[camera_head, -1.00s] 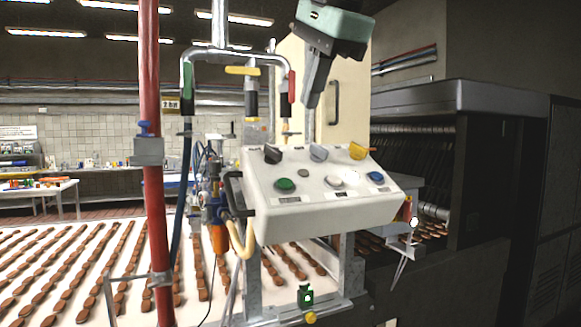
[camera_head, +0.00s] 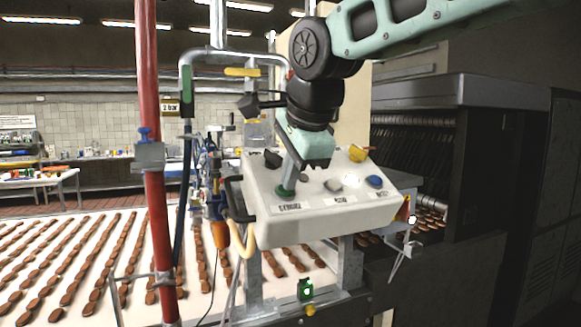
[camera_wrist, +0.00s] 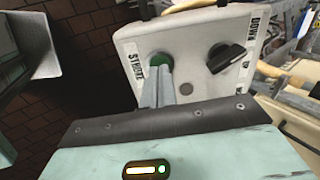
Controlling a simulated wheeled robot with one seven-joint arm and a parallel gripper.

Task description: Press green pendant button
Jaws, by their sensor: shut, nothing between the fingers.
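The pendant box (camera_head: 300,221) is a white control panel with a sloped face, held on a metal frame. Its green button (camera_head: 283,193) sits at the left of the lower row, above a label. My gripper (camera_head: 287,186) is shut and empty, pointing down with its fingertips at the green button and partly covering it. In the wrist view the green button (camera_wrist: 159,59) shows at the fingertips of my gripper (camera_wrist: 161,72), beside the "STROKE"-like label. The tips appear to touch the button; I cannot tell whether it is pushed in.
A red pipe (camera_head: 153,220) stands left. Rows of biscuits lie on the conveyor (camera_head: 60,300).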

